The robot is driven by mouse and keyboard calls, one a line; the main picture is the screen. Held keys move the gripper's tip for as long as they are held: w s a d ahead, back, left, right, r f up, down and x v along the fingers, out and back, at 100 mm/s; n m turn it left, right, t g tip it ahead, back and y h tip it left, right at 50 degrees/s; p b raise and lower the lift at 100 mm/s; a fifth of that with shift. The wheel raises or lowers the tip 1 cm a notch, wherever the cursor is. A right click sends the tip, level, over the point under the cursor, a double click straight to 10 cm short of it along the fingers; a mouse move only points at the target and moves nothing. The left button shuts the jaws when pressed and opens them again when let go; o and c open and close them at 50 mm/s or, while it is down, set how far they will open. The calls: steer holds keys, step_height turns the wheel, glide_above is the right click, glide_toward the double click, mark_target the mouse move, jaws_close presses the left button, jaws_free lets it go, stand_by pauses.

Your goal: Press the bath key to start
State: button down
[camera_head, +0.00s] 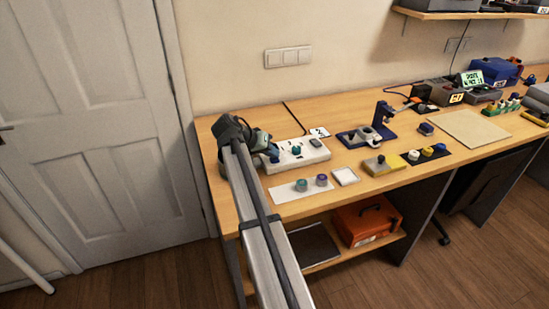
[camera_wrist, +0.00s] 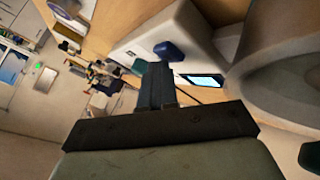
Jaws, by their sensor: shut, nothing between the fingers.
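In the wrist view the shut, empty fingers (camera_wrist: 158,68) point at a pale sloped housing (camera_wrist: 165,28). A blue key (camera_wrist: 169,50) on it lies just beyond the fingertips; I cannot tell whether they touch. No label identifies it as the bath key. A lit screen (camera_wrist: 204,80) is right of the fingers.
A grey rounded basin (camera_wrist: 285,70) fills the right of the wrist view, close to my gripper. Two capped jars (camera_head: 311,183) stand on a white sheet in front. A blue fixture (camera_head: 368,133) stands further right. The wall and door are close on the left.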

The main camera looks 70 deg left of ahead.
mark_target(272, 159)
steer(key=shift+r, duration=0.95)
steer(key=shift+r, duration=0.1)
step_height(272, 159, up, 5)
steer(key=shift+f, duration=0.1)
stand_by(0.4)
stand_by(0.7)
